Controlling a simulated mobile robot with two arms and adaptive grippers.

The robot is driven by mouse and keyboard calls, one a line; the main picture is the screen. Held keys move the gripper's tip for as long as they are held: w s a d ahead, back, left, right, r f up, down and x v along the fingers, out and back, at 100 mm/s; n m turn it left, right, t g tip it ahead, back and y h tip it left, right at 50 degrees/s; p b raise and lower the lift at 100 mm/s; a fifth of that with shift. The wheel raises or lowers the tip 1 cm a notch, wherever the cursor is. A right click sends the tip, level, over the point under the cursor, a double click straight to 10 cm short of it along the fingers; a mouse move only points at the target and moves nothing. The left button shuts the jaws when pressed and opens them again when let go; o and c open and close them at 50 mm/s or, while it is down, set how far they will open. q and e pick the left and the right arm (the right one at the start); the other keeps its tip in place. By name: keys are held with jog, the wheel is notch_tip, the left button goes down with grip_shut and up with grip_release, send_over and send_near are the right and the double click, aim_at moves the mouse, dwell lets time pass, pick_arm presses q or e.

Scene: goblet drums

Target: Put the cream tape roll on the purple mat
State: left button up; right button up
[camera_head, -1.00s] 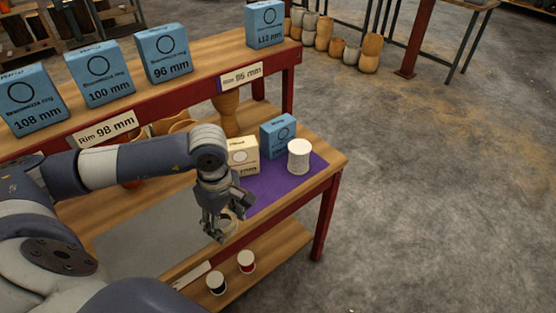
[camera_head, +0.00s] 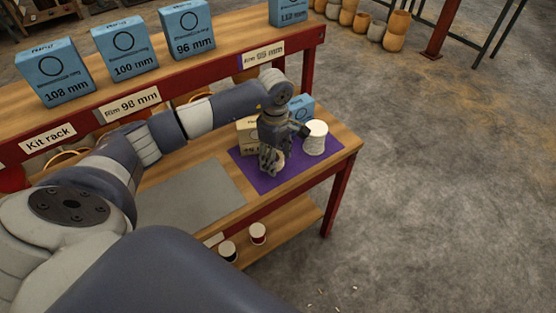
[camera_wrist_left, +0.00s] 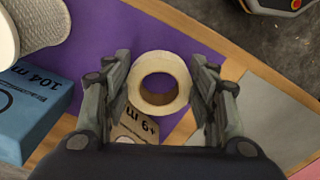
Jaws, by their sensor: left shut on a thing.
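The cream tape roll (camera_wrist_left: 141,95) sits between the two fingers of my left gripper (camera_wrist_left: 160,88) in the left wrist view, its hole showing. In the head view my left gripper (camera_head: 270,166) points down over the purple mat (camera_head: 262,184), shut on the roll, which is mostly hidden by the fingers. The mat also shows in the left wrist view (camera_wrist_left: 105,32). I cannot tell whether the roll touches the mat. My right gripper is not in view.
A white spool (camera_head: 315,139), a blue box (camera_head: 302,106) and a cream box (camera_head: 245,135) stand at the mat's back, close to my gripper. A grey mat (camera_head: 190,200) lies empty to the left. The shelf (camera_head: 215,55) with blue boxes rises behind.

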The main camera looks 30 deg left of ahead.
aim_at(278, 162)
pick_arm(q)
jog(key=shift+w, duration=0.45)
notch_tip(278, 162, down, 3)
jog(key=shift+w+f+p, duration=0.1)
jog(key=shift+p, duration=0.5)
jog(key=shift+f, duration=0.2)
jog(key=shift+f, duration=0.2)
jog(key=o, duration=1.1)
jog(key=shift+c, duration=0.2)
jog(key=shift+r, duration=0.15)
